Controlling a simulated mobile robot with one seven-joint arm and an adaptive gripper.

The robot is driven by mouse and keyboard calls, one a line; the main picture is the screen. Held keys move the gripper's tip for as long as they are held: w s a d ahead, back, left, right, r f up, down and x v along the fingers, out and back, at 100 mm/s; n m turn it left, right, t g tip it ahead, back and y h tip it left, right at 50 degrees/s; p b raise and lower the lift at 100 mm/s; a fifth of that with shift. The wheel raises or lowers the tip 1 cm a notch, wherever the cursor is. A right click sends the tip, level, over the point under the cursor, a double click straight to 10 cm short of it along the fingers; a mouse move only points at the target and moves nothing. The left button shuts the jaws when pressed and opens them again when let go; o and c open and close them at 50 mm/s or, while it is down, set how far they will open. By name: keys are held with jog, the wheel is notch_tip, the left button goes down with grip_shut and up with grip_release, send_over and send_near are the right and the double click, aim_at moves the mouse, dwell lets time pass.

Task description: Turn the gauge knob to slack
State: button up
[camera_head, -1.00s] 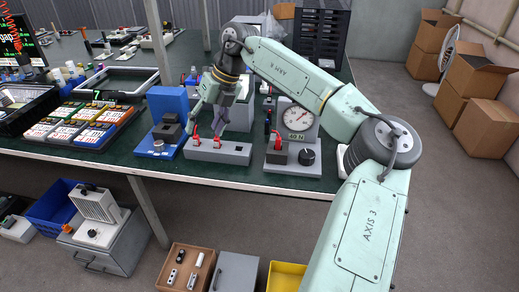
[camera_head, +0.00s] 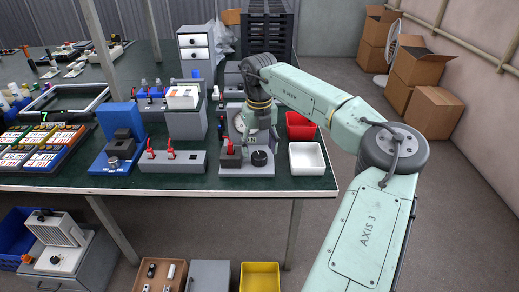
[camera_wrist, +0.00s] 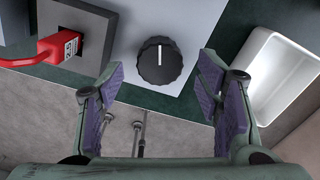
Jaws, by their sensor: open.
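The gauge knob (camera_wrist: 160,62) is a black ridged dial with a white pointer line, on a light grey base plate. In the wrist view the line points straight up the picture. In the head view the knob (camera_head: 259,158) sits at the front right of the gauge stand's base (camera_head: 246,170). My gripper (camera_wrist: 162,95) is open. Its two purple-padded fingers stand on either side of the knob in the wrist view, apart from it. In the head view my arm hides most of the gauge dial (camera_head: 239,122).
A white bin (camera_head: 307,158) and a red bin (camera_head: 300,126) stand to the right. A grey box with two red switches (camera_head: 172,160) is further left. The table's front edge is close.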

jog(key=shift+f, duration=1.05)
jog(key=c, duration=1.2)
jog(key=shift+o, duration=0.2)
